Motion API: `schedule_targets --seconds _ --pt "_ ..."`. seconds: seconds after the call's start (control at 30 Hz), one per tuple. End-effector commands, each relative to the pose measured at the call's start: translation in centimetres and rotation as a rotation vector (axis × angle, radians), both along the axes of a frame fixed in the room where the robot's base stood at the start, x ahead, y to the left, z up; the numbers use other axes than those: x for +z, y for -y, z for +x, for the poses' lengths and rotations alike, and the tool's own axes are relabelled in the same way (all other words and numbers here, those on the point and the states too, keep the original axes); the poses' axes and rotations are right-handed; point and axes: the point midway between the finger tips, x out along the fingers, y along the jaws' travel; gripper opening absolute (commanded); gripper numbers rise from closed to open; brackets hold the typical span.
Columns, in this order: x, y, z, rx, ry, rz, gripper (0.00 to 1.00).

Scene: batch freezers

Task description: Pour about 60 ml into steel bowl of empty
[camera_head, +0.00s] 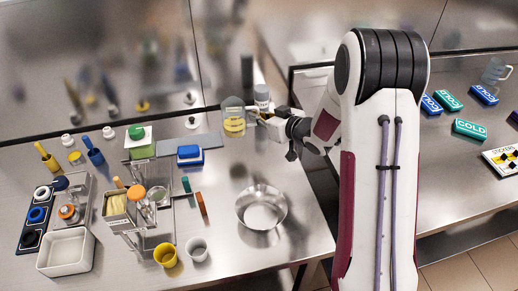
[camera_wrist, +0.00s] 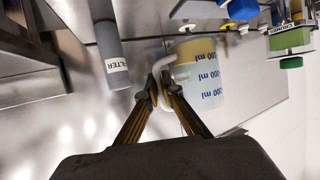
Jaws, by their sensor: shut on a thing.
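A clear measuring jug (camera_head: 234,120) with yellow liquid low inside is at the back of the left table. It also shows upside down in the wrist view (camera_wrist: 204,90), with blue ml marks and a pale handle. My gripper (camera_head: 264,117) is at the jug's right side, and in the wrist view its fingers (camera_wrist: 160,88) are shut on the handle. The jug looks about upright. I cannot tell whether its base touches the table. The steel bowl (camera_head: 262,207) stands at the front right of the same table, in front of the jug and apart from it. I see no coloured liquid in it.
A grey cylinder with a lettered label (camera_wrist: 108,60) stands close beside the jug. A blue-and-white block (camera_head: 190,155), a metal caddy (camera_head: 152,237), a yellow cup (camera_head: 166,255) and a white cup (camera_head: 197,249) are left of the bowl. Bare steel lies between jug and bowl.

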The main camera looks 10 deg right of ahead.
Motion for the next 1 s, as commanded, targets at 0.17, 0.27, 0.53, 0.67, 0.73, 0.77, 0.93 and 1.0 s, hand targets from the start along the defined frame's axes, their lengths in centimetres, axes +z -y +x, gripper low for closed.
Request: schedule_targets --seconds 0.17,0.27,0.53,0.67,0.73,0.77,0.93,1.0 --pt "1.0 0.0 0.1 0.001 0.004 0.000 0.00" --pt "1.9 0.0 0.1 0.000 0.005 0.000 0.00" --pt "5.0 0.0 0.1 0.001 0.006 -0.002 0.00" --pt "5.6 -1.2 0.4 -0.010 0.003 0.000 0.00" --pt "6.0 -1.8 0.6 -0.019 0.004 0.000 0.00" --pt "6.2 -2.1 0.7 -0.023 0.003 -0.001 0.00" --pt "7.3 -4.0 1.2 -0.051 0.004 0.001 0.00" --pt "7.7 -4.8 1.3 -0.064 0.003 0.001 0.00"
